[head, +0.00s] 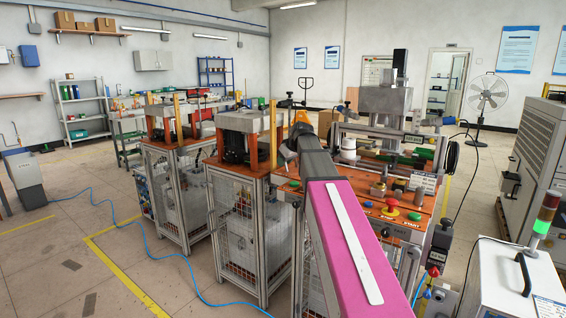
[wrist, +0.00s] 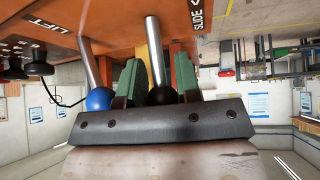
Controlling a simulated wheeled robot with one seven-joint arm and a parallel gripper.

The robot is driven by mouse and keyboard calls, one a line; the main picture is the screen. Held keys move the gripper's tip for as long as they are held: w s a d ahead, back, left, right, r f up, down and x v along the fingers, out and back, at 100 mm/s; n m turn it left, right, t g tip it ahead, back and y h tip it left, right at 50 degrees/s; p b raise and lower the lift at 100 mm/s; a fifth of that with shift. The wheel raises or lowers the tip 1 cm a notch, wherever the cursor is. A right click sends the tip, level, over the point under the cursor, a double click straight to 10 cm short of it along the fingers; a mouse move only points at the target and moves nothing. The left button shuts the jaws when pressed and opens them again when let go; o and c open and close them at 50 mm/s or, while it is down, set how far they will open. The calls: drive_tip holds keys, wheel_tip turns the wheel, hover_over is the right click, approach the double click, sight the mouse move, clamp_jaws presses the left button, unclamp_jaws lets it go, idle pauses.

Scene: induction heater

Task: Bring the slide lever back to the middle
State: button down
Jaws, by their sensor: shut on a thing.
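In the wrist view, which looks upside down, the slide lever (wrist: 154,45) is a bright metal rod with a black ball knob. It stands beside the SLIDE label (wrist: 198,14). My gripper (wrist: 157,66) has its two green fingers on either side of the rod and knob, shut on the lever. The knob is partly hidden by the gripper's dark bar. The rod looks slightly tilted; I cannot tell how far it is from its middle position. In the head view my pink arm hides the gripper and the lever.
A second lever with a blue ball knob (wrist: 98,99) is close beside my fingers, near the LIFT label (wrist: 50,27). Several dark knobs (wrist: 38,68) sit further left. In the head view, a red emergency button (head: 390,203) is on the orange bench top, right of my arm.

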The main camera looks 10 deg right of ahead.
drive_tip(key=shift+s+d+t+y, duration=0.45)
drive_tip(key=shift+s+t+y, duration=0.1)
drive_tip(key=shift+t+y, duration=0.5)
drive_tip(key=shift+r, duration=0.1)
drive_tip(key=c, duration=0.8)
unclamp_jaws()
drive_tip(key=shift+w, duration=0.15)
